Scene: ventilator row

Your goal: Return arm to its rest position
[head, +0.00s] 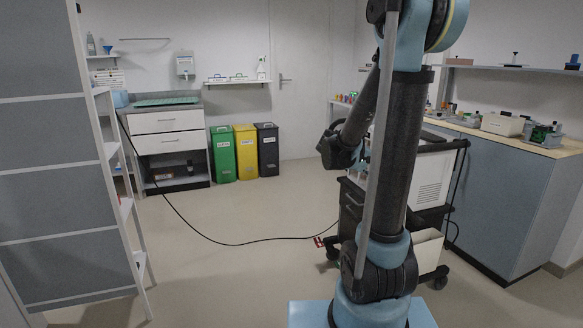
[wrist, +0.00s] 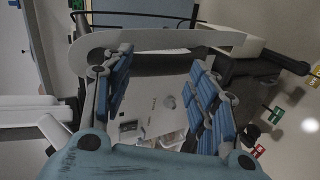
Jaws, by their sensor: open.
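My arm (head: 400,150) rises from my blue base in the right half of the head view. Its upper part leaves the top of the picture, and a dark link with a dark joint (head: 338,150) hangs to the left of the upright link. I cannot clearly make out the gripper in the head view. In the wrist view my gripper (wrist: 160,62) has its two blue-padded fingers spread apart. Nothing is held between them. A light surface with small items lies behind the gap.
A wheeled cart (head: 430,185) stands close behind my arm. A cable (head: 235,244) crosses the floor to it. A long blue-grey counter (head: 500,190) is at the right, a tall shelf unit (head: 45,150) at the left. Green (head: 223,155), yellow (head: 246,153) and dark bins (head: 268,150) stand at the back. The middle floor is clear except for the cable.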

